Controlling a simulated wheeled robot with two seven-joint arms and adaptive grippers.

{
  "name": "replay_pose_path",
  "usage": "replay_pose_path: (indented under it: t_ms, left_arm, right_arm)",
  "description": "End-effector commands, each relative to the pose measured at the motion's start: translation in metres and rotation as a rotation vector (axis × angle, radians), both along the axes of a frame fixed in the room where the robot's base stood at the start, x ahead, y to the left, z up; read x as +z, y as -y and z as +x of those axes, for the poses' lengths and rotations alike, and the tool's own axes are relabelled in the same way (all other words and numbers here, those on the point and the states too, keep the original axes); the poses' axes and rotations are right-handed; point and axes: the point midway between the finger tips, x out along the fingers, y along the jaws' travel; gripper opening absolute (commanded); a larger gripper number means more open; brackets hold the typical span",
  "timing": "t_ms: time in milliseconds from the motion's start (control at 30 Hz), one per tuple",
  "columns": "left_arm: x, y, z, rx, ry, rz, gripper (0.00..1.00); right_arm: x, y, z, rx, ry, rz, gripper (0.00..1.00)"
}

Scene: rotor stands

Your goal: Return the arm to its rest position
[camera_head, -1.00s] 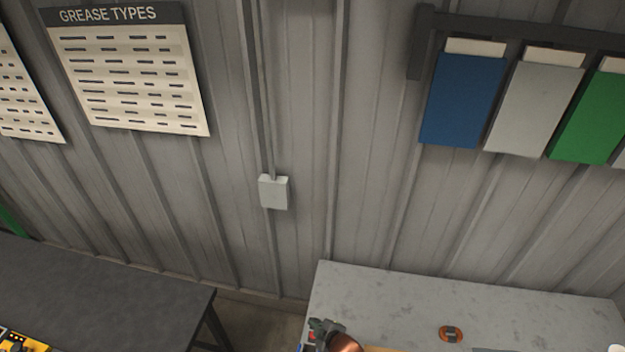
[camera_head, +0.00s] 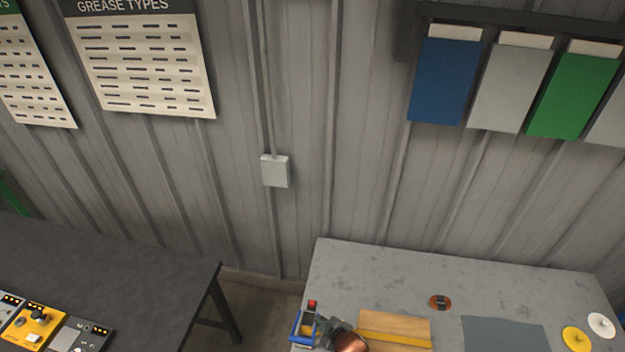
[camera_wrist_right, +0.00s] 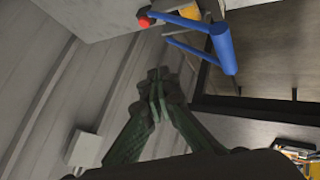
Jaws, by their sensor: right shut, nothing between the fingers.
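My right gripper (camera_head: 328,326) shows at the bottom of the head view, at the near left part of the light grey table (camera_head: 390,265). In the right wrist view its two dark green fingers (camera_wrist_right: 157,82) meet at the tips, with nothing between them. A blue-handled device (camera_head: 297,330) with a red knob (camera_head: 312,304) stands on the table just left of the gripper. In the wrist view its blue bar (camera_wrist_right: 222,48) and the red knob (camera_wrist_right: 143,20) lie beyond the fingers and look apart from them. My left gripper is out of view.
A wooden board with a yellow stripe (camera_head: 395,325), an orange-brown round item (camera_head: 440,302), a grey mat (camera_head: 505,334), and yellow (camera_head: 576,339) and white discs (camera_head: 601,325) lie on the table. A dark table (camera_head: 110,275) with control boxes (camera_head: 40,322) stands left, across a floor gap.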

Motion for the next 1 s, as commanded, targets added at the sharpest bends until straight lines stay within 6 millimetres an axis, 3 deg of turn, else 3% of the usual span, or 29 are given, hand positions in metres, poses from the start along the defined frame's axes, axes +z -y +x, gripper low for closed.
replay_pose_path:
  t_ms: [167,367,467,700,1000]
  left_arm:
    - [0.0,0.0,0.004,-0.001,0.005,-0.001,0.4]
    - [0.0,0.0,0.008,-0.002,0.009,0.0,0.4]
    - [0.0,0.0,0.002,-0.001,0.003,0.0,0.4]
    - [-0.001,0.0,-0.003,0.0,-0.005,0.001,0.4]
    - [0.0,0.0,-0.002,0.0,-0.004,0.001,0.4]
  right_arm:
    - [0.007,0.034,-0.017,-0.123,-0.066,0.047,0.0]
    - [0.016,0.089,-0.047,-0.308,-0.161,0.104,0.0]
    - [0.022,0.126,-0.07,-0.421,-0.216,0.131,0.0]
    - [0.045,0.226,-0.149,-0.735,-0.352,0.185,0.0]
    - [0.069,0.291,-0.22,-0.957,-0.431,0.197,0.0]
